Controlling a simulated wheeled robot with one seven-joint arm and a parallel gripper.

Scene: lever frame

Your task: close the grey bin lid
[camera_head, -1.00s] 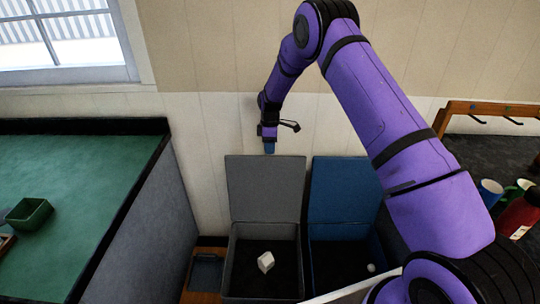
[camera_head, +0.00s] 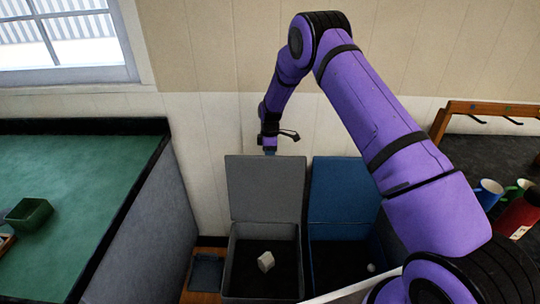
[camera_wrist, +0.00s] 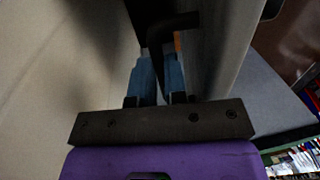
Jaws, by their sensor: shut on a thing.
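The grey bin (camera_head: 262,298) stands open, with its grey lid (camera_head: 265,188) raised upright at the back. A white block (camera_head: 265,262) lies inside the bin. My gripper (camera_head: 270,153) is at the top edge of the lid, its fingertips partly hidden behind it. In the wrist view my gripper (camera_wrist: 160,72) has its blue fingers closed around a dark bent handle (camera_wrist: 172,25). The exact contact is in shadow.
A blue bin with its lid (camera_head: 340,190) up stands right beside the grey one, a small white ball (camera_head: 371,267) inside. A green-topped counter (camera_head: 90,190) is to the left. Mugs (camera_head: 489,190) and a red bottle (camera_head: 520,215) stand at the right. The wall is close behind the lids.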

